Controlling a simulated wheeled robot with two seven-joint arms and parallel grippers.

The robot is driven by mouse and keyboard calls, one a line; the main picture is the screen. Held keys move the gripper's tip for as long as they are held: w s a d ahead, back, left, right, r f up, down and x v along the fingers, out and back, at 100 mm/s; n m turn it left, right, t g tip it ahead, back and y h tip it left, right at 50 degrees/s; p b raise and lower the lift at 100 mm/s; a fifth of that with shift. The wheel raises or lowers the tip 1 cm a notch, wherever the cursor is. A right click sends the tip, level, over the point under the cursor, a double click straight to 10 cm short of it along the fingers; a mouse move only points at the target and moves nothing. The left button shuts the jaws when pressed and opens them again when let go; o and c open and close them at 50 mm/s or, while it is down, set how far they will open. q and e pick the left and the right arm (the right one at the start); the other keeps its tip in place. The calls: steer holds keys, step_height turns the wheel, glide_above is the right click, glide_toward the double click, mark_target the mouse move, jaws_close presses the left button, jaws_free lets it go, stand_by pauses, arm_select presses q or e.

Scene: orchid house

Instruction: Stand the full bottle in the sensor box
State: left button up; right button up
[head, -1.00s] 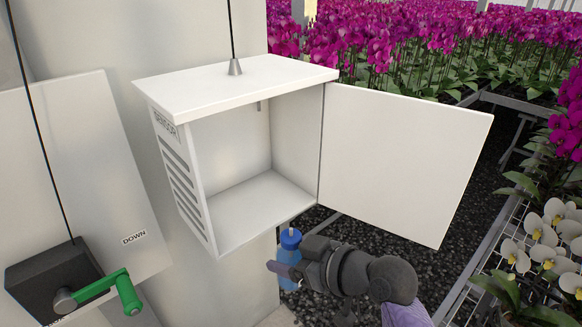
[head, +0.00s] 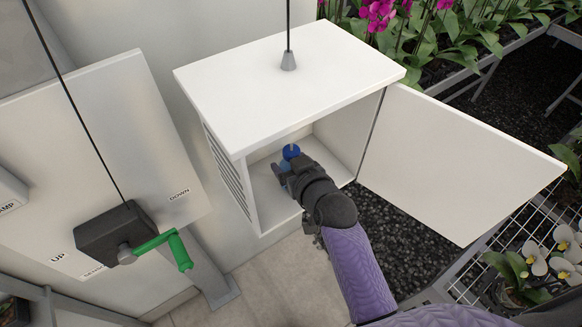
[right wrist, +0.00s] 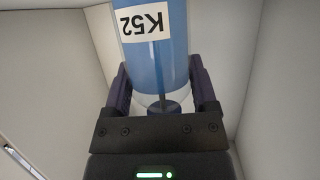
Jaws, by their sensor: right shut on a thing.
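The sensor box (head: 285,68) is white, with its door (head: 455,165) swung open to the right. The bottle is inside the box. In the head view its blue cap (head: 290,151) shows above my right gripper (head: 284,171), which hides most of the body. In the right wrist view the bottle (right wrist: 155,55) has blue contents and a white K52 label that reads upside down. My right gripper (right wrist: 163,88) is shut around it, one finger on each side near the cap end. I cannot tell whether the bottle's base touches the box floor. My left gripper is not in view.
A crank box (head: 115,232) with a green handle (head: 165,245) stands at the left, below a thin cable. A grey cone (head: 288,61) with a cable sits on the box roof. Potted white orchids (head: 540,260) stand on a wire bench at the right.

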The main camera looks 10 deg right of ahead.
steer(key=shift+f, duration=0.5)
steer(key=shift+r, duration=0.1)
